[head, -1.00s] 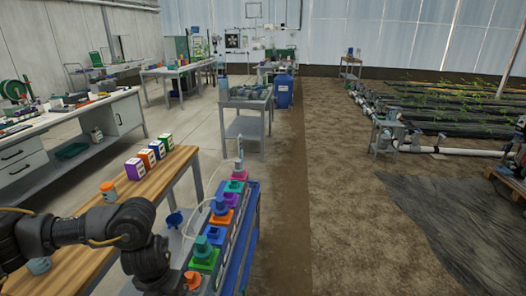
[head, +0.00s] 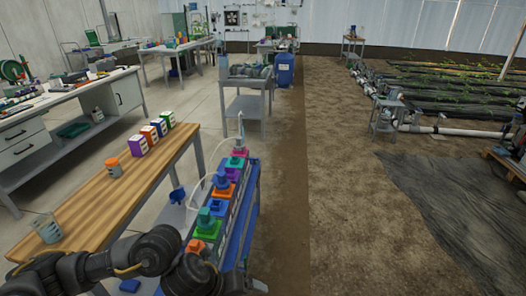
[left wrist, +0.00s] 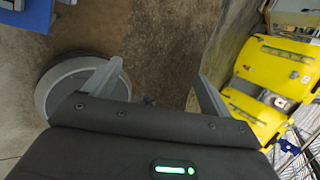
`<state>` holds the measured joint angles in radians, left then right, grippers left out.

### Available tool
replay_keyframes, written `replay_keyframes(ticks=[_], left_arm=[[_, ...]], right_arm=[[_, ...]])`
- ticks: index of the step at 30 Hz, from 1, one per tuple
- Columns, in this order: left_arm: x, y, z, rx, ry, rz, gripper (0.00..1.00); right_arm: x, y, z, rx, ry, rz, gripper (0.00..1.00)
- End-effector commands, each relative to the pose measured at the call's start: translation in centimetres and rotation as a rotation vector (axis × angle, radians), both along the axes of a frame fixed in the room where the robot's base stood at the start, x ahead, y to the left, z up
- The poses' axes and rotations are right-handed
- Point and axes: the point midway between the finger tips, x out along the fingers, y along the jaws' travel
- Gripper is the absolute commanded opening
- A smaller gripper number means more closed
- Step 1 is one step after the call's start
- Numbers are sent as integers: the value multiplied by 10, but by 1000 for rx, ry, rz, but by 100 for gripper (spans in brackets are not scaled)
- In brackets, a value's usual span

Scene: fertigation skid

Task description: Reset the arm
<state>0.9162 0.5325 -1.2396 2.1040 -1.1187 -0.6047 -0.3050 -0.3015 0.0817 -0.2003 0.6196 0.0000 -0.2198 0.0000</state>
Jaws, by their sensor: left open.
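My left arm (head: 150,252) comes in low at the left of the head view. It reaches over the near end of the wooden bench toward the skid. The left gripper's jaws are not clear in the head view. In the left wrist view the left gripper (left wrist: 160,82) is open, with nothing between its fingers and brown floor beyond them. My right gripper is in neither view.
The blue-edged skid (head: 236,240) with coloured blocks stands close to my arm. The wooden bench (head: 82,215) holds several coloured boxes, an orange-lidded jar (head: 115,168) and a beaker (head: 46,228). Yellow objects (left wrist: 275,75) are right in the wrist view. Bare soil lies right.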

Motion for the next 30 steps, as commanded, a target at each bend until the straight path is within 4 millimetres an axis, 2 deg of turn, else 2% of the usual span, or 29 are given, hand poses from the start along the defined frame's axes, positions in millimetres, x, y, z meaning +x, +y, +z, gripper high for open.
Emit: replay_keyframes(ticks=[1,3,5,7,10,14,17,21,24,30], left_arm=[[-11,-21,2,-90,24,58,84],[-17,-46,14,-228,59,180,84],[-19,-61,25,-348,101,313,84],[-18,-66,36,-471,162,488,84],[-14,-55,43,-617,265,771,84],[-14,-12,30,-740,420,1187,84],[-28,36,6,-780,537,1524,84],[-65,96,-29,-771,658,1918,84],[-95,128,-48,-744,713,2131,84],[-153,175,-73,-672,779,2456,84]], right_arm=[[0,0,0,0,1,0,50],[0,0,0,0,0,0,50],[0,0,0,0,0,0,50],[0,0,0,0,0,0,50],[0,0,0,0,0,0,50],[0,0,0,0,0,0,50],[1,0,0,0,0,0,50],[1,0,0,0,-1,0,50],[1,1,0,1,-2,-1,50],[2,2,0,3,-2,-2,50]])
